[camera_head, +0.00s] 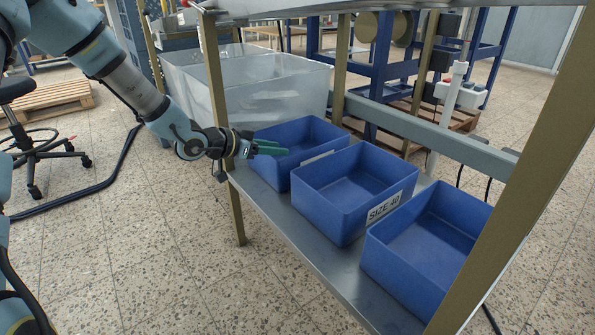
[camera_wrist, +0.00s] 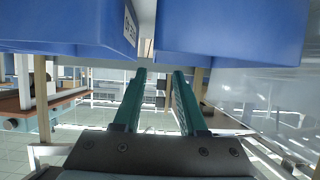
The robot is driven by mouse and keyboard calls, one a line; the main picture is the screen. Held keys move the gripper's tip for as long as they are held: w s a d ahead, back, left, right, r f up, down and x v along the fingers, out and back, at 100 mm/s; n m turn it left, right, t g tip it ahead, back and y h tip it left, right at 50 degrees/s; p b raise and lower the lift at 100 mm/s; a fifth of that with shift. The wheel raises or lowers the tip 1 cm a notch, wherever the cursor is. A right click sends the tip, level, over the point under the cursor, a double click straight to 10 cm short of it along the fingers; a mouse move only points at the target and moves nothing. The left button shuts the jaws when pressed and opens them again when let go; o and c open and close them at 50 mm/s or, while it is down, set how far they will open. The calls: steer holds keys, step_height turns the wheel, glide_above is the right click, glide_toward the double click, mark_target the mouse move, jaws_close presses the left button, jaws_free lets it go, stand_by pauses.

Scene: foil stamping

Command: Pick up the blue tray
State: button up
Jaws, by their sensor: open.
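Three open blue trays stand in a row on a metal shelf (camera_head: 305,250) in the head view: a left tray (camera_head: 271,170), a middle tray (camera_head: 318,206) and a right tray (camera_head: 398,268). All look empty inside. The middle one carries a label reading SIZE 40. My gripper (camera_head: 279,148), with green fingers, overlaps the left tray's near left rim; whether it touches is unclear. In the wrist view my gripper (camera_wrist: 159,74) has its fingers apart with nothing between them. Blue tray walls (camera_wrist: 232,28) fill the top of that view, with a gap between two of them.
A clear bin (camera_head: 260,95) stands behind the left tray. Brass-coloured posts (camera_head: 222,120) frame the shelf, with an upper surface above. A wooden pallet (camera_head: 50,102) and a stool (camera_head: 40,150) are on the tiled floor at left, where there is open room.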

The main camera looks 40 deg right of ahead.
mark_target(308, 152)
steer(key=b+x, duration=0.1)
steer(key=x, duration=0.2)
steer(key=b+x, duration=0.2)
steer(key=x, duration=0.2)
steer(key=s+b+x, duration=0.1)
steer(key=x, duration=0.2)
steer(key=shift+d+f+b, duration=0.1)
steer(key=shift+f+b, duration=0.2)
steer(key=shift+d, duration=0.55)
steer(key=shift+c, duration=0.3)
jaws_close()
